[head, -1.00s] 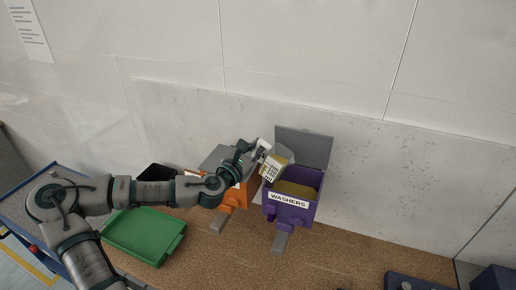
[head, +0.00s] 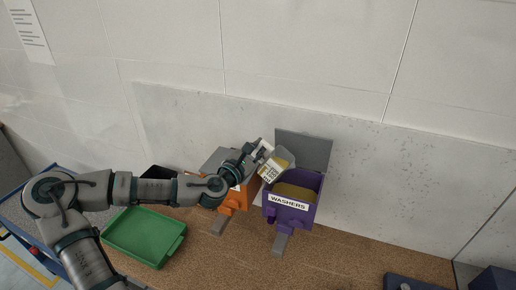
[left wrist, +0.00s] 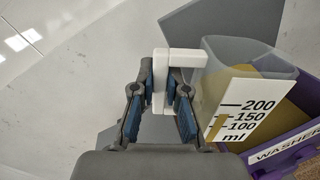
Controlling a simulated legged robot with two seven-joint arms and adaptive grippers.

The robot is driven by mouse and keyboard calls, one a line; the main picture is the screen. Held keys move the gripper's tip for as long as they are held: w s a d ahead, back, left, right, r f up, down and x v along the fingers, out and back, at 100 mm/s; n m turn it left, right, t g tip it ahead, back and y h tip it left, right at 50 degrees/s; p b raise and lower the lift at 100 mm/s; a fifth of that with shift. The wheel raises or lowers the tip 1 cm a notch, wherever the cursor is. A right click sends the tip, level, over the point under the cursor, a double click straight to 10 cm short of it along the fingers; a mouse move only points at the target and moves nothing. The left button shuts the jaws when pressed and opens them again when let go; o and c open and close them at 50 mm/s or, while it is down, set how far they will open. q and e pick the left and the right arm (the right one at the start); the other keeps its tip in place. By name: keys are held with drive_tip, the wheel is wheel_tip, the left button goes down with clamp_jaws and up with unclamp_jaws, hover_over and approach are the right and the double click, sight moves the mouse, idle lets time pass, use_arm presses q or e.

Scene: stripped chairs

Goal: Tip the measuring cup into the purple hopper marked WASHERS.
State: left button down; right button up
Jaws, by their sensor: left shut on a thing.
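The purple hopper (head: 290,212) with a white WASHERS label stands on the bench, its grey lid raised at the back. Tan contents show inside it. The clear measuring cup (head: 279,164) is tilted above the hopper's left side. In the left wrist view the cup (left wrist: 240,88) has a white scale marked up to 200 ml and some tan contents. My left gripper (head: 257,152) is shut on the cup's white handle, which shows between the fingers in the left wrist view (left wrist: 160,92). My right gripper is in neither view.
An orange hopper (head: 238,199) stands just left of the purple one, partly behind my left arm. A green tray (head: 146,236) lies at the left. A dark blue object (head: 405,283) lies at the front right.

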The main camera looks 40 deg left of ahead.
use_arm(q)
drive_tip(key=shift+r, duration=0.15)
drive_tip(key=shift+r+m, duration=0.25)
drive_tip(key=shift+m, duration=0.25)
drive_tip(key=shift+d, duration=0.1)
drive_tip(key=shift+d+r+m, duration=0.1)
drive_tip(key=shift+r+m, duration=0.2)
drive_tip(key=shift+m, duration=0.3)
drive_tip(key=shift+d, duration=0.1)
drive_tip(key=shift+d+r+m, duration=0.2)
drive_tip(key=shift+d+m, duration=0.05)
drive_tip(key=shift+m, duration=0.35)
